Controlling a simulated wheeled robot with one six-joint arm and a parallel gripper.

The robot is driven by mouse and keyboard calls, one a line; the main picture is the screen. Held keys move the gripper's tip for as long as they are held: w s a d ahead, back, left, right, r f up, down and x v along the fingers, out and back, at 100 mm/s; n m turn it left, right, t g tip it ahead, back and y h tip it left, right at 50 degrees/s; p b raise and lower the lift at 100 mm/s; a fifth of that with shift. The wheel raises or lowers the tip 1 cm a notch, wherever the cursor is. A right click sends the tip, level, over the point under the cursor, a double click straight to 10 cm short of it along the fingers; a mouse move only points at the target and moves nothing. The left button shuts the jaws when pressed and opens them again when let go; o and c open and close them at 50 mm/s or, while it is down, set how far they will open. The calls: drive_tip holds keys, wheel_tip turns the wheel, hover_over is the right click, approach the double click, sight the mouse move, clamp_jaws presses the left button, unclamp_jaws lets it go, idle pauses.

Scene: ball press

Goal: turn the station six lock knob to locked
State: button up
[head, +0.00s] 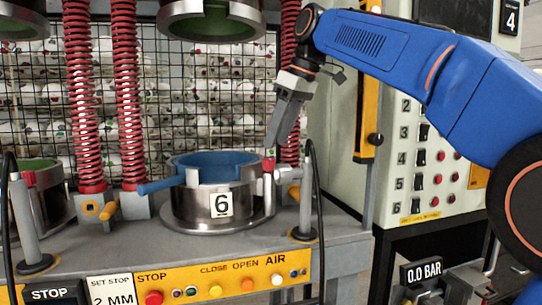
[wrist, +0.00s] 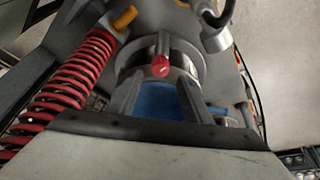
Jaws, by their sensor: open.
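The station six pot (head: 218,204) is a steel cylinder with a "6" label, a blue inner ring and a blue handle sticking out left. A small red knob (head: 268,164) sits on its right side, near the rim. I take it for the lock knob; its locked or unlocked position cannot be read. My gripper (head: 274,140) points down just above the red knob, open. In the wrist view the red knob (wrist: 160,66) shows beyond the fingertips, roughly centred between them, with the blue ring (wrist: 160,100) behind the fingers. Nothing is held.
Red springs (head: 128,100) stand left of the pot and behind my gripper. A grey post (head: 306,190) with a black hose stands right of the pot. An upper steel ring (head: 212,22) hangs above. A yellow button panel (head: 220,282) runs along the front; a control cabinet (head: 430,150) stands right.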

sight(270, 159)
drive_tip(key=x, duration=0.5)
drive_tip(key=shift+w+a+f, duration=0.1)
drive_tip(key=shift+f, duration=0.3)
